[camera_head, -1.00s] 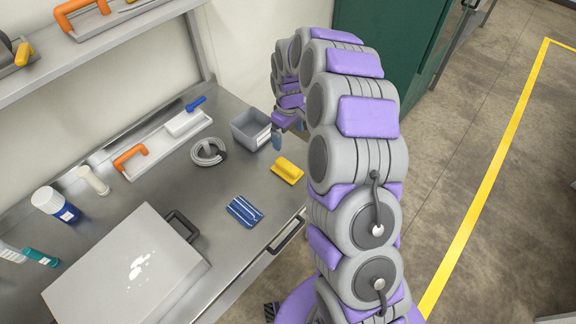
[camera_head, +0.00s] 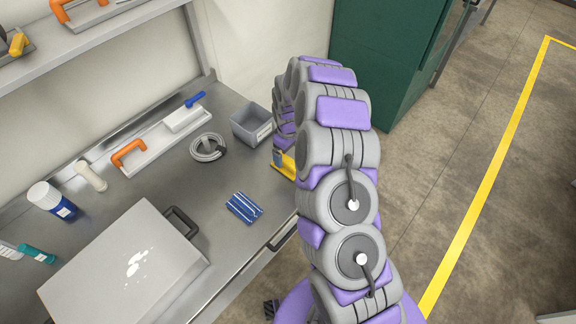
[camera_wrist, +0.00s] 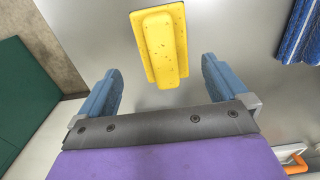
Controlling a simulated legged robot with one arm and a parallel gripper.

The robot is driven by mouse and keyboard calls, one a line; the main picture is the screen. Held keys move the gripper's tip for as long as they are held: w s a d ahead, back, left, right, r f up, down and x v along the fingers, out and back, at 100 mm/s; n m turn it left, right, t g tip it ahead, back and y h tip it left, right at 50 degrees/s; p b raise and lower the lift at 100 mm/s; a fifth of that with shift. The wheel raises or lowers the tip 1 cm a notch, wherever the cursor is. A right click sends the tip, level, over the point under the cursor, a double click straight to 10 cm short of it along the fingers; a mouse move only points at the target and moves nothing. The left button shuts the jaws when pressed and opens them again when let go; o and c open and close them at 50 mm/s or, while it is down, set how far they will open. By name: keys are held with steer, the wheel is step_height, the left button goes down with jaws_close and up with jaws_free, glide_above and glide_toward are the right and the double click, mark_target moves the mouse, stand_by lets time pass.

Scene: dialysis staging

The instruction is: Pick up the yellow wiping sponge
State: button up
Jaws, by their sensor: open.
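The yellow wiping sponge (camera_head: 285,167) lies flat on the metal table near its front right edge, partly hidden behind my arm in the head view. In the wrist view the sponge (camera_wrist: 161,45) is fully lit, between and just beyond the lines of my two fingertips. My gripper (camera_wrist: 157,78) is open, with a blue finger to each side and nothing between them but bare table and the sponge's near end. In the head view one blue finger (camera_head: 278,157) shows beside the sponge. I cannot tell how high the fingers are above the table.
A blue striped cloth (camera_head: 244,208) lies left of the sponge.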

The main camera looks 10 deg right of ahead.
mark_target(288, 160)
steer(key=f, duration=0.2)
steer(key=f+b, duration=0.1)
steer(key=f, duration=0.2)
steer(key=shift+s+a+f, duration=0.15)
steer(key=shift+s+a, duration=0.05)
steer(key=c, duration=1.1)
